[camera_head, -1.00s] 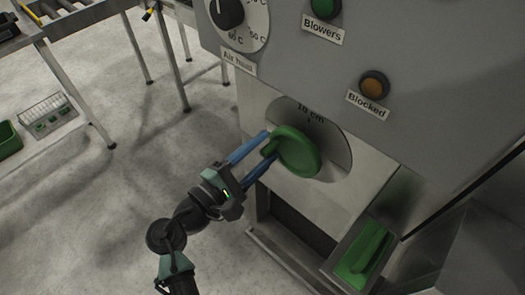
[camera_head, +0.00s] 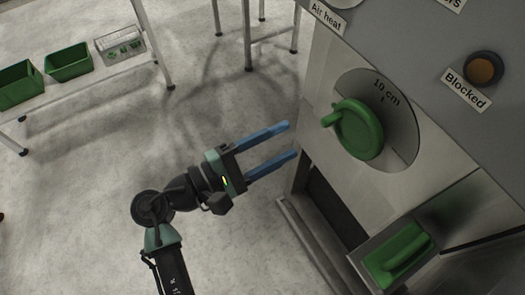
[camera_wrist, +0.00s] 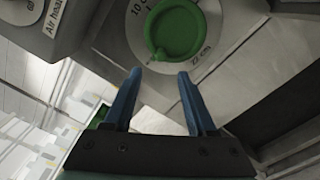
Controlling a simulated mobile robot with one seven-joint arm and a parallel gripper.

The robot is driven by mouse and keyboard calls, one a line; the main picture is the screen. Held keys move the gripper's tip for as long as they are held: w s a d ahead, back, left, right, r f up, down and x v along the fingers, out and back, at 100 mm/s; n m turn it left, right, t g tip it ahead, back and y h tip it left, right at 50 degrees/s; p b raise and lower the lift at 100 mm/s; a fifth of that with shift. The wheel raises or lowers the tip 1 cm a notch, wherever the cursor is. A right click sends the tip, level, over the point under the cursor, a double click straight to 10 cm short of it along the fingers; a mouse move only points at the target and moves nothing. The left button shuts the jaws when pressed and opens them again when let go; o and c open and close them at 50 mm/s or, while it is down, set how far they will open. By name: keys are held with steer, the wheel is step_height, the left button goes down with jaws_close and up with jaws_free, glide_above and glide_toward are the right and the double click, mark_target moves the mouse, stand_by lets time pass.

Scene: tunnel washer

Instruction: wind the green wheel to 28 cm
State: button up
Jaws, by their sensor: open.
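The green wheel (camera_head: 358,130) is mounted on a round grey dial plate (camera_head: 403,135) on the machine's front. Its knob (camera_head: 330,116) sticks out at the wheel's left side. The plate reads "10 cm" above the wheel. In the wrist view the wheel (camera_wrist: 176,28) lies beyond the fingertips, with "10" at its upper left and "22 cm" at its lower right. My gripper (camera_head: 291,140) is open and empty, with two blue fingers to the left of the wheel and apart from it. It also shows open in the wrist view (camera_wrist: 160,75).
An orange button (camera_head: 483,68) is marked "Blocked". A bench with green bins (camera_head: 68,62) and a rack (camera_head: 121,46) stands at the left. The floor between is clear.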

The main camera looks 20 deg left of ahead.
steer(key=shift+v, duration=1.7)
steer(key=shift+w, duration=0.1)
